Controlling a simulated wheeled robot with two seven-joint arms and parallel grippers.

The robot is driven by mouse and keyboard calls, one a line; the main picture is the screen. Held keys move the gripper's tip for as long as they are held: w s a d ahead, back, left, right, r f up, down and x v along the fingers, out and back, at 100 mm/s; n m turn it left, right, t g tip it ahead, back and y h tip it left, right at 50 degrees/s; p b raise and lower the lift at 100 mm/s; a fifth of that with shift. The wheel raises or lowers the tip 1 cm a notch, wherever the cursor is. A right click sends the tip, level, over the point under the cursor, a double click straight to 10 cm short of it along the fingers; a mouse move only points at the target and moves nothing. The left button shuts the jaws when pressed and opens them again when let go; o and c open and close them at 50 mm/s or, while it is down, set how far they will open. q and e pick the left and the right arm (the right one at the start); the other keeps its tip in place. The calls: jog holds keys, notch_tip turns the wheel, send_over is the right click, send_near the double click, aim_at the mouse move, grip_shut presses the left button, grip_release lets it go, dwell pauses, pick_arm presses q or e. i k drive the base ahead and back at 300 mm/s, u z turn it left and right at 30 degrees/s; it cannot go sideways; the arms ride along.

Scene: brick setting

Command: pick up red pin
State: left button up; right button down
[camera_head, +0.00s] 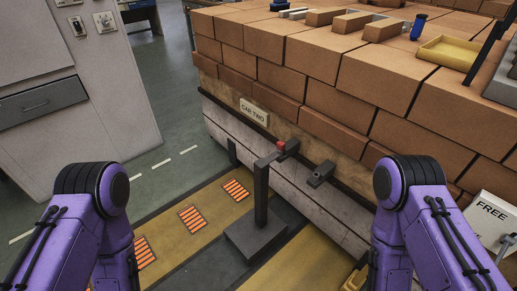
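A small red piece (281,146), which looks like the red pin, sits near the top of a dark grey post (261,200), at its short upper arm. The post stands upright on a square base (255,236) on the floor, in front of a brick-loaded car. I cannot tell whether the red piece is seated in a hole or lies on top. A dark coupling bar (319,174) sticks out from the car to its right. My two purple arms come in from the lower left and lower right; neither gripper is in view.
The car (230,128), labelled CAR TWO (254,112), carries stacked bricks (330,70). On the bricks are a yellow tray (446,52) and a blue cylinder (418,27). A grey cabinet (110,110) stands left. A FREE sign (489,213) is at right. Floor left of the post is open.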

aim_at(280, 145)
jog(key=u, duration=1.35)
jog(key=i, duration=3.05)
jog(key=z, duration=2.85)
